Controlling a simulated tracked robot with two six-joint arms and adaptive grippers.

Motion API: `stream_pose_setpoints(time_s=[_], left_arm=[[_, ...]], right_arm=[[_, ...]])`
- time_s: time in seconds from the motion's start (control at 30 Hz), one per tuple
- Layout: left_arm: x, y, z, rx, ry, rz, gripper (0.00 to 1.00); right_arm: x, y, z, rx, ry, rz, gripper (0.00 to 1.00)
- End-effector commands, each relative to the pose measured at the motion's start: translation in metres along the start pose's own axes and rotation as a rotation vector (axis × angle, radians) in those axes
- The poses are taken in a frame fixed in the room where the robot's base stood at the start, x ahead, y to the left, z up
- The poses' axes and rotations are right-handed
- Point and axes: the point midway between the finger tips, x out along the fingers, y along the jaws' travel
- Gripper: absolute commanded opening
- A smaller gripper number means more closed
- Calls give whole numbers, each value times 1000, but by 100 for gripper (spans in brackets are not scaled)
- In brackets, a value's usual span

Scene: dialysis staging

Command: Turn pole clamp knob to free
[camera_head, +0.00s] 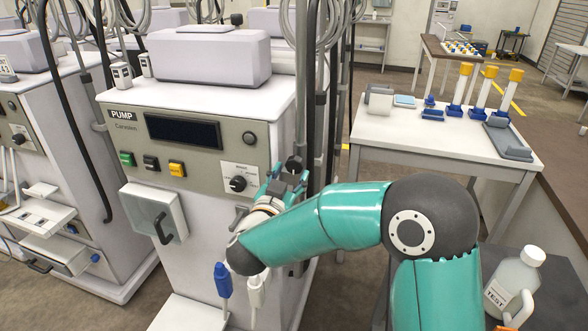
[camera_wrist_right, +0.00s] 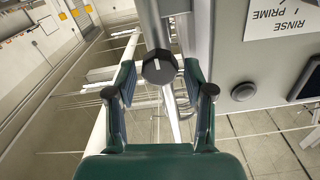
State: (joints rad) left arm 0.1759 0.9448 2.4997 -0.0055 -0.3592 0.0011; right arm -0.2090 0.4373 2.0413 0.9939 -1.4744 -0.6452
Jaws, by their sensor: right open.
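The pole clamp knob (camera_head: 294,163) is a small dark knob on the grey pole (camera_head: 302,90) beside the pump machine. In the right wrist view the knob (camera_wrist_right: 159,67) is round and dark grey with a pale line on its face. My right gripper (camera_head: 287,182) is just in front of the knob. In the right wrist view its fingers (camera_wrist_right: 160,72) are open, one on each side of the knob, with gaps showing. Whether the knob lies fully between the fingertips in depth I cannot tell. My left gripper is not in view.
The pump machine (camera_head: 190,130) stands close left of my right gripper, with a rotary dial (camera_head: 238,184) on its front. Hoses and cables hang around the pole. A white table (camera_head: 400,135) with yellow-capped tubes stands behind right. A bottle (camera_head: 514,282) is at lower right.

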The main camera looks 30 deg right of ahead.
Motion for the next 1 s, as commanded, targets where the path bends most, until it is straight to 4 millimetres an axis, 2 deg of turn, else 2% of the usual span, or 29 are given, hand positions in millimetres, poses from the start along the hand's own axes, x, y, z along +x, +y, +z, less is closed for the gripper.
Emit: stream_pose_setpoints(time_s=[0.2,0.4,0.57,0.87,1.0], left_arm=[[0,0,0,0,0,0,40],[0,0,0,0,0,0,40],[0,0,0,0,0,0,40],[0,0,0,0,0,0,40],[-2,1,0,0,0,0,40]], right_arm=[[-47,-2,1,0,-1,-7,53],[-77,-2,1,0,-2,-5,53],[-86,-1,2,-1,-1,-2,53],[-87,0,2,0,-2,-1,53],[-100,3,-2,70,-7,-28,53]])
